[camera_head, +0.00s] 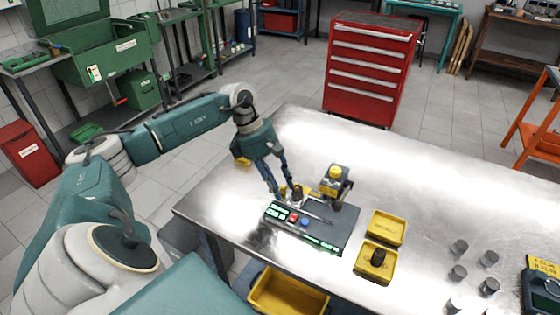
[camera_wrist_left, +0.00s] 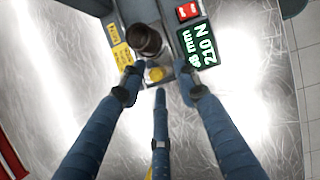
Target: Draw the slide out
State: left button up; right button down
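A dark green bench device (camera_head: 345,222) lies on the metal table, with a green display, a red button and a blue button. I cannot tell which part is the slide. My left gripper (camera_wrist_left: 159,82) points down at this edge, its three fingers apart around the yellow-topped part. Whether they touch it is unclear. My right gripper is not in view.
A dark box with a yellow button (camera_head: 335,172) stands behind the device. Two yellow trays (camera_head: 398,220) sit to its right, one holding a dark cylinder (camera_head: 378,257). Several metal cylinders (camera_head: 459,247) stand farther right. The table's back right is clear.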

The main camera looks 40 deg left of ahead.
pick_arm(q)
jog(key=shift+w+a+r, duration=0.1)
jog(key=shift+r, duration=0.15)
jog(key=v, duration=1.1)
jog(key=shift+s+a+r, duration=0.2)
jog(key=shift+s+r, duration=0.05)
